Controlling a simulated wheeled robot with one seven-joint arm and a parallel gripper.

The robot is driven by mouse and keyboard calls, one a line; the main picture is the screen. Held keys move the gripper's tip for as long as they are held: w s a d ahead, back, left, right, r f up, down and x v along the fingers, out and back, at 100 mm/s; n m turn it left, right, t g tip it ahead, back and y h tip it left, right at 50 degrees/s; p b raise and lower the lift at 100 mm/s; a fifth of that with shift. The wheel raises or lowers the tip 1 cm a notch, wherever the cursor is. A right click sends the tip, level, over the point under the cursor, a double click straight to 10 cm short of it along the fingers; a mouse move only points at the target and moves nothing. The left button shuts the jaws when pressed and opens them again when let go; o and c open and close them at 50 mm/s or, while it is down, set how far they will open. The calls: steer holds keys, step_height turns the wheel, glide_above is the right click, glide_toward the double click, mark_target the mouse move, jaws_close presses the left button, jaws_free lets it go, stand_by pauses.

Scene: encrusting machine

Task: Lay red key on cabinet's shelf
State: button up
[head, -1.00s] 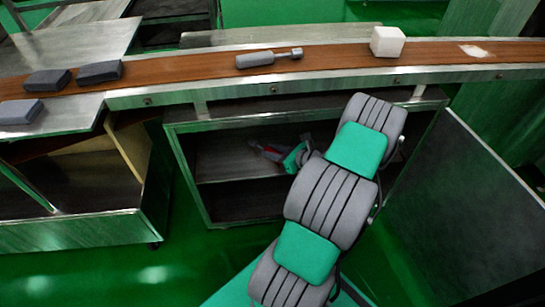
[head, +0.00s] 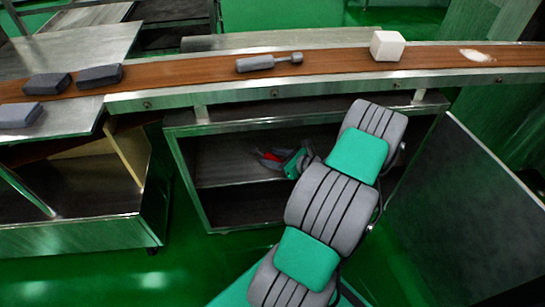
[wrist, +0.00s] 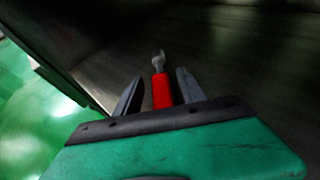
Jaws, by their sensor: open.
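The red key (wrist: 161,90) has a red handle and a grey metal end. In the wrist view it lies between the two spread dark fingers of my gripper (wrist: 156,88), with its grey end pointing away, over the dark shelf surface. I cannot tell for sure whether it touches the shelf. In the head view my gripper (head: 270,158) is inside the open cabinet (head: 190,190), above its middle shelf (head: 225,162), with a bit of red showing at the fingers. My gripper is open, with the fingers apart on either side of the key.
Above the cabinet runs a brown conveyor belt (head: 340,55) carrying a grey tool (head: 268,62), a white block (head: 387,45) and dark blocks (head: 98,76). A dark panel (head: 465,210) stands to the right. The shelf left of my gripper is clear.

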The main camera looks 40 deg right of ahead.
steer(key=p+v, duration=0.4)
steer(key=v, duration=0.7)
steer(key=shift+s, duration=0.35)
steer(key=shift+r, duration=0.1)
